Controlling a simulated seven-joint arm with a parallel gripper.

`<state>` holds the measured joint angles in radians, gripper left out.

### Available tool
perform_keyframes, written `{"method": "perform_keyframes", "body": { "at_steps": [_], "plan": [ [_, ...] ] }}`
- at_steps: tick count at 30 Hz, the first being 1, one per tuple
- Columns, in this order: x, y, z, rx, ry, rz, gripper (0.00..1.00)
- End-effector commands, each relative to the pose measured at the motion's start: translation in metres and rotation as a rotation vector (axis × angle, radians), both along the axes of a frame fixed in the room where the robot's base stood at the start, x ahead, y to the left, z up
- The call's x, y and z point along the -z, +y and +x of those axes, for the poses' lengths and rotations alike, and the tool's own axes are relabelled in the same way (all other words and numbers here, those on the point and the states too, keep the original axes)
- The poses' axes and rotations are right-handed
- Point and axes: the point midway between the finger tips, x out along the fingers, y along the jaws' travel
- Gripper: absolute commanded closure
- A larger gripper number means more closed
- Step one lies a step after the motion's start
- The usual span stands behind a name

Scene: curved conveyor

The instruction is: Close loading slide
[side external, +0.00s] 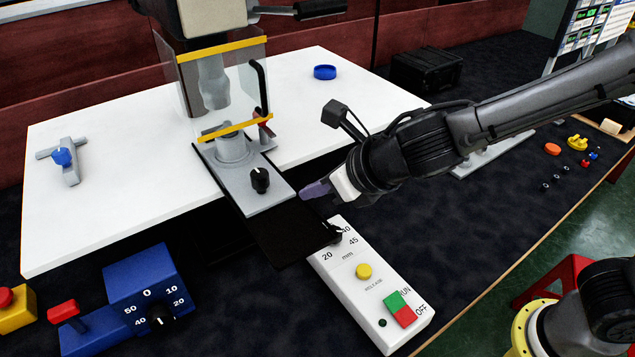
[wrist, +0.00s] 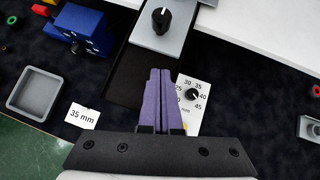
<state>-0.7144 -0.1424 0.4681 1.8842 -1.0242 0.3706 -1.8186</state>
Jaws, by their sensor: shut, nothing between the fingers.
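The loading slide (side external: 237,180) is a light grey plate with a black knob (side external: 260,180), sitting on a dark track (side external: 295,232). The plate sticks out toward the front from under the clear guard (side external: 250,85), and bare track shows in front of it. A grey cylindrical fixture (side external: 232,147) stands on the plate's rear part. In the wrist view the plate (wrist: 158,35) and its knob (wrist: 161,18) are at the top centre. My gripper (side external: 312,191) has purple fingers, shut and empty, just right of the plate's front end. In the wrist view the fingers (wrist: 160,75) point toward the plate.
A white control panel (side external: 345,255) with a dial, yellow button and green and red switch lies at the front. A blue dial box (side external: 140,285) is at front left. The wrist view shows a grey tray (wrist: 35,92) and a "35 mm" card (wrist: 82,116). The white table (side external: 110,215) surrounds the slide.

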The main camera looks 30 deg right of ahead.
Motion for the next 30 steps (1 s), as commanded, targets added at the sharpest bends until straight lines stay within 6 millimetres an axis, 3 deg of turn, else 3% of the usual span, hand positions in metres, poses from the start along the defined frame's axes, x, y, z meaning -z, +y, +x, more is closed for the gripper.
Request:
{"method": "perform_keyframes", "body": {
  "at_steps": [9,18,30],
  "plan": [
    [0.047,0.011,0.044,0.001,0.003,-0.002,1.0],
    [0.043,0.02,0.075,0.001,-0.001,0.002,1.0],
    [0.043,0.022,0.081,-0.001,-0.001,0.001,1.0]
  ]
}}
